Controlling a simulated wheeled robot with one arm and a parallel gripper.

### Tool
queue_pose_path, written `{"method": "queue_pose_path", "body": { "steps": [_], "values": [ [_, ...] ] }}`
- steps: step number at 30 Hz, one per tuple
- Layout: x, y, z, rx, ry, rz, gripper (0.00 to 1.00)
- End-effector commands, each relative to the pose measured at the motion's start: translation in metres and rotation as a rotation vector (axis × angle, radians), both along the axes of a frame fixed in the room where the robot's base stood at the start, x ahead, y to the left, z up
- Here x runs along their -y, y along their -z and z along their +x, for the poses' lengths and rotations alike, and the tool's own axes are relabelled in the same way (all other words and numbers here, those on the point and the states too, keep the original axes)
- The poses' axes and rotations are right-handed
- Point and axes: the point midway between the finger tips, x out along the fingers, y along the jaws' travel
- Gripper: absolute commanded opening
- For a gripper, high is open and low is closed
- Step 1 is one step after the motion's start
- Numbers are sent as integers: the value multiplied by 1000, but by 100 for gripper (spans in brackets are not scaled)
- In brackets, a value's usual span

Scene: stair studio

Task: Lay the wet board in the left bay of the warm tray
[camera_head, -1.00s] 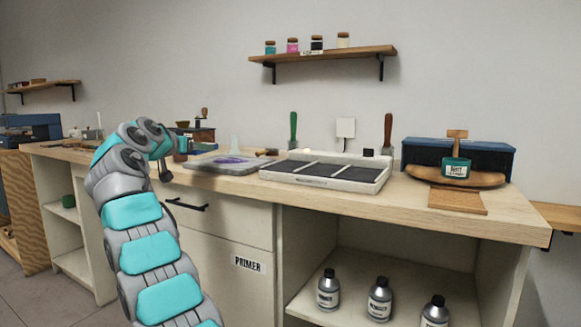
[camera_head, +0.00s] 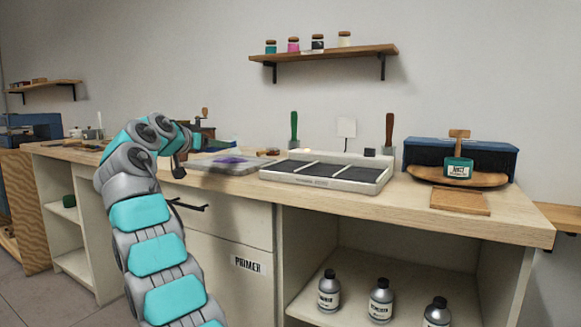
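The warm tray (camera_head: 378,187) is a low pale tray on the bench, with dark bays split by light dividers; its left bay (camera_head: 288,167) shows dark and empty. A grey slab with a purple smear (camera_head: 235,161) lies left of the tray; I cannot tell whether this is the wet board. My gripper (camera_head: 179,168) is at the end of my teal and grey arm, over the bench's front edge, left of the slab and apart from the tray. It is small and partly hidden by my wrist, so its opening and any hold are unclear.
A green-handled tool (camera_head: 294,128), a white square (camera_head: 346,128) and a brown-handled tool (camera_head: 389,132) stand behind the tray. A wooden rocker with a teal jar (camera_head: 457,168) and a flat wooden block (camera_head: 460,202) are to the right. A drawer handle (camera_head: 188,206) juts out below my gripper.

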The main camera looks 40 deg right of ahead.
Motion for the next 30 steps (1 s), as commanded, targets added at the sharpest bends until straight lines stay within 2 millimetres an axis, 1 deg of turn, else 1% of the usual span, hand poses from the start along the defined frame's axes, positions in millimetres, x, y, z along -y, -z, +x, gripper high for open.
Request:
{"method": "queue_pose_path", "body": {
  "steps": [3,26,29,30],
  "values": [
    [2,-4,-4,4,7,-1,15],
    [13,-6,-16,4,52,-2,15],
    [15,-8,-19,5,61,-4,15],
    [20,-9,-24,4,78,-5,15]
  ]
}}
